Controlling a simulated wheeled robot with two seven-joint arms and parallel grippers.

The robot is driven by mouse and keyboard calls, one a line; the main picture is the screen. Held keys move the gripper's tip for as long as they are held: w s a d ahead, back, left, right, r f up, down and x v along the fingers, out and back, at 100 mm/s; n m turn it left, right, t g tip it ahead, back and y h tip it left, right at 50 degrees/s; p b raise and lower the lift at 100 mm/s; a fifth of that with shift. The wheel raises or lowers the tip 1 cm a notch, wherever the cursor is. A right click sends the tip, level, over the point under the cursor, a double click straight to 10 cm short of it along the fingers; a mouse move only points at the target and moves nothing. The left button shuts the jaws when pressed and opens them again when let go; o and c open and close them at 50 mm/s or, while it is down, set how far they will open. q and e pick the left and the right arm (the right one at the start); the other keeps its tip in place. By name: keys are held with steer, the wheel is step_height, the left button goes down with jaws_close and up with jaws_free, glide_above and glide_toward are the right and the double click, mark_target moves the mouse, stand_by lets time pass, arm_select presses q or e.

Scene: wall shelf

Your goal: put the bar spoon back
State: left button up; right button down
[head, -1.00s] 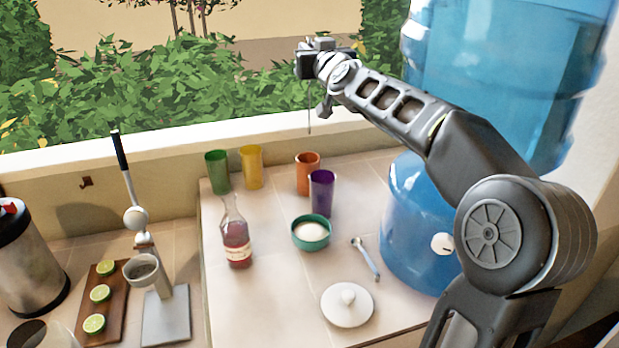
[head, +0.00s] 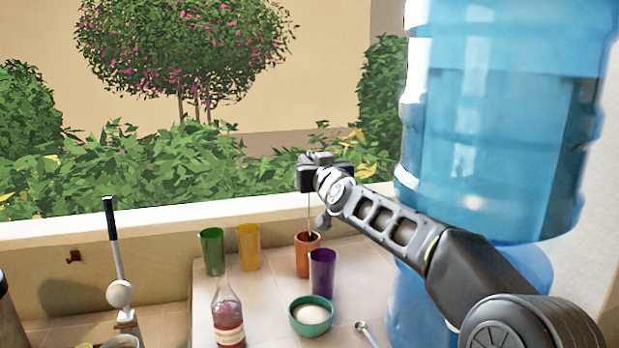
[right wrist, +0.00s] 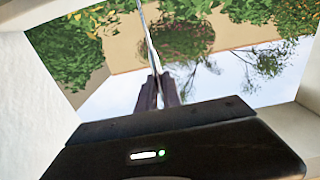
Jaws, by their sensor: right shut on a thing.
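The bar spoon (head: 308,212) is a thin metal rod, hanging nearly upright below my right gripper (head: 312,186) in the head view. My right gripper is shut on it. The spoon's lower end meets the mouth of the orange cup (head: 303,262); I cannot tell whether it is inside or just above or behind the rim. In the right wrist view the spoon (right wrist: 149,45) runs up as a thin shiny rod from between the dark fingers (right wrist: 158,90). My left gripper is not in view.
A purple cup (head: 322,274) stands close in front of the orange one. Green (head: 211,252) and yellow (head: 248,247) cups stand to the left. A bottle (head: 228,318), teal bowl (head: 322,316) and small spoon (head: 367,334) are nearer. A large water jug (head: 490,130) stands right.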

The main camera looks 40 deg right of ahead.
step_height(320, 180, down, 2)
steer(key=shift+f+b, duration=0.1)
steer(key=shift+b, duration=0.2)
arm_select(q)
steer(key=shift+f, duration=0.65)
arm_select(e)
steer(key=shift+r, duration=0.2)
steer(key=c, duration=1.5)
jaws_free()
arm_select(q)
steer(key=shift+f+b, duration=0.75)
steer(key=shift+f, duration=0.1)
arm_select(e)
steer(key=v, duration=1.2)
